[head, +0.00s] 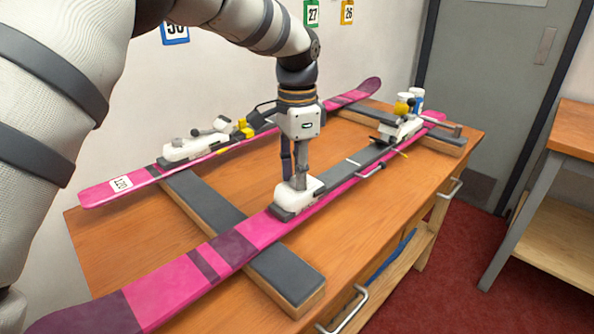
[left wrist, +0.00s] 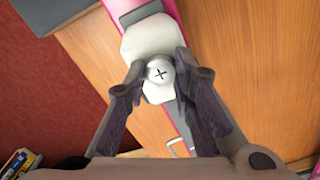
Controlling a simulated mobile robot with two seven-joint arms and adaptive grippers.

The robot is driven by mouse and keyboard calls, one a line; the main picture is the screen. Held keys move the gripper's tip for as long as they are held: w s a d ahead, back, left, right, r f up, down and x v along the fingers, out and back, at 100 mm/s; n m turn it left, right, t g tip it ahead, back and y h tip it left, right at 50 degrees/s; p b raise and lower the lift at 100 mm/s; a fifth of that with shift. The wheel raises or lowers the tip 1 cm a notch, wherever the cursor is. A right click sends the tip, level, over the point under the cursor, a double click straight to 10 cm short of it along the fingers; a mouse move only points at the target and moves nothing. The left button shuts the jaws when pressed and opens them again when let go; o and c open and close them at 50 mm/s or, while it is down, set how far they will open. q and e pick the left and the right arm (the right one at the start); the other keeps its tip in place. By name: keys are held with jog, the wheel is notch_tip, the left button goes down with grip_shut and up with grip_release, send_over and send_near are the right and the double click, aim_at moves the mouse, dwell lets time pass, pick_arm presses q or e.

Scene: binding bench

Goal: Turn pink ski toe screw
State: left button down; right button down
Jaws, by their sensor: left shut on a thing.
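A pink ski (head: 180,290) with darker bands lies across the bench on padded supports. Its white toe piece (head: 307,192) is under my left gripper (head: 301,180), which points straight down onto it. In the left wrist view the screw (left wrist: 159,73) is a round pale head with a dark cross slot on the white toe piece (left wrist: 150,38). The left gripper (left wrist: 161,75) has its fingers shut on the screw head, one on each side. The fingertips hide the screw in the head view. My right gripper is in neither view.
A second pink ski (head: 120,185) with a 120 tag lies behind, with its own white binding (head: 195,148). The near ski's heel piece (head: 398,130) stands at the right, by white containers (head: 416,98). Padded supports (head: 285,280) cross the wooden bench (head: 350,235).

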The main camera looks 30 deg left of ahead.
pick_arm(q)
jog(key=c, duration=1.3)
grip_release()
jog(key=shift+c, duration=0.2)
notch_tip(320, 180, up, 12)
